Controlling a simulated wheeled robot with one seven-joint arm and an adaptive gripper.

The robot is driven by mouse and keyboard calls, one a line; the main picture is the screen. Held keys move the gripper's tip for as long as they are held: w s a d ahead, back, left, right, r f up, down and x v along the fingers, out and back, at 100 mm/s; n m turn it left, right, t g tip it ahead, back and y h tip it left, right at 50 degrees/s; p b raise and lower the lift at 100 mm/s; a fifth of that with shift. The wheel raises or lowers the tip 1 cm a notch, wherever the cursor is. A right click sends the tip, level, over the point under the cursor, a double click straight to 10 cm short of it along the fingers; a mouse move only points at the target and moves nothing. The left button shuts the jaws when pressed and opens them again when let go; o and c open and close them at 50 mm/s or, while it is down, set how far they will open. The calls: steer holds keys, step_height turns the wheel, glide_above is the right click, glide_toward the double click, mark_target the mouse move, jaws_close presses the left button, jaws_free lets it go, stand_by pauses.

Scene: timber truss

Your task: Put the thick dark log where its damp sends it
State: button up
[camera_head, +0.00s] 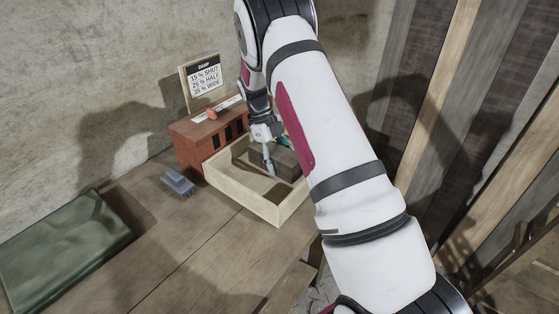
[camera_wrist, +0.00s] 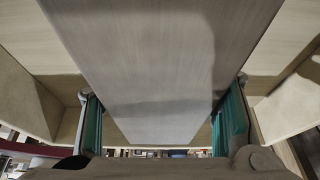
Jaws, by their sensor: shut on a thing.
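A thick dark grey-brown block, the log (camera_head: 287,159), is in the pale wooden tray (camera_head: 236,204), towards its back. My gripper (camera_head: 269,170) points down into the tray and is shut on it. In the wrist view the log (camera_wrist: 160,60) fills the middle as a broad grey face between the teal finger pads. Whether its underside touches the tray floor cannot be told. A sign (camera_head: 203,77) reads DAMP, 15 % shut, 25 % half, 35 % wide. In front of it stands a red-brown box (camera_head: 191,149) with dark slots and a small red piece (camera_head: 212,114) on top.
A small blue-grey item (camera_head: 178,182) lies on the bench left of the tray. A folded green cloth or bag (camera_head: 65,245) lies at the far left. Boards and beams (camera_head: 436,80) stand at the right. The bench (camera_head: 165,255) is clear in front of the tray.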

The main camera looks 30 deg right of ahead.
steer(key=o, duration=1.6)
steer(key=shift+f, duration=0.1)
steer(key=shift+c, duration=0.2)
